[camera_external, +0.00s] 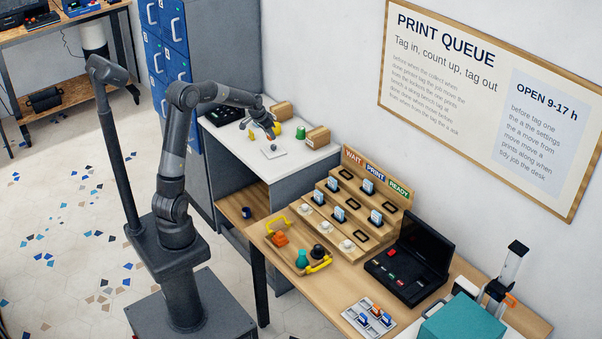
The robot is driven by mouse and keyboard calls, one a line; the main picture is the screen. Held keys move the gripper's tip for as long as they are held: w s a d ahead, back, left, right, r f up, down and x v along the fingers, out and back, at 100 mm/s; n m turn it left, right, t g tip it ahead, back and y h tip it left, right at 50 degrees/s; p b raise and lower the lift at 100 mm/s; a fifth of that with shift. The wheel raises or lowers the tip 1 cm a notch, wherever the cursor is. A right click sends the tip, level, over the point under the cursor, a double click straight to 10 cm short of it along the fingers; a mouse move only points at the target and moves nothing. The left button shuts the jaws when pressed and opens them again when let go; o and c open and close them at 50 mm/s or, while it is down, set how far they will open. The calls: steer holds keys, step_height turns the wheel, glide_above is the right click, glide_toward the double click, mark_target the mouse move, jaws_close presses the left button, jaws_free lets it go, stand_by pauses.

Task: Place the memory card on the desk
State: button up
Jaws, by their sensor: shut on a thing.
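My gripper (269,134) is at the end of the outstretched arm, low over the white-topped counter (312,156) at the back. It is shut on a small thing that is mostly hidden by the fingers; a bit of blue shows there. It is too small to identify surely as the memory card. Just below the gripper, a pale square plate (262,153) lies on the counter with a small dark grey item (273,148) on it. The wooden desk (341,287) stands in front and to the right, away from the gripper.
Near the gripper are a green cup (300,132), yellow items, cardboard boxes (319,138) and a black tray (222,115). The desk holds a stepped wooden rack (340,232), an open black case (408,280), a yellow-handled tray and a grey card holder (369,318). Blue lockers stand behind.

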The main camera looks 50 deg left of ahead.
steer(key=a+f, duration=0.2)
steer(key=a, duration=0.2)
steer(key=w+a+f, duration=0.1)
steer(key=a+f, duration=0.1)
steer(key=a, duration=0.2)
steer(key=a+f, duration=0.2)
steer(key=a, duration=0.1)
steer(key=shift+w+a+f, duration=0.3)
steer(key=shift+a+f, duration=0.05)
steer(key=shift+a, duration=0.05)
steer(key=shift+f, duration=2.05)
steer(key=shift+f, duration=0.15)
steer(key=o, duration=0.9)
steer(key=shift+o, duration=0.2)
steer(key=v, duration=1.2)
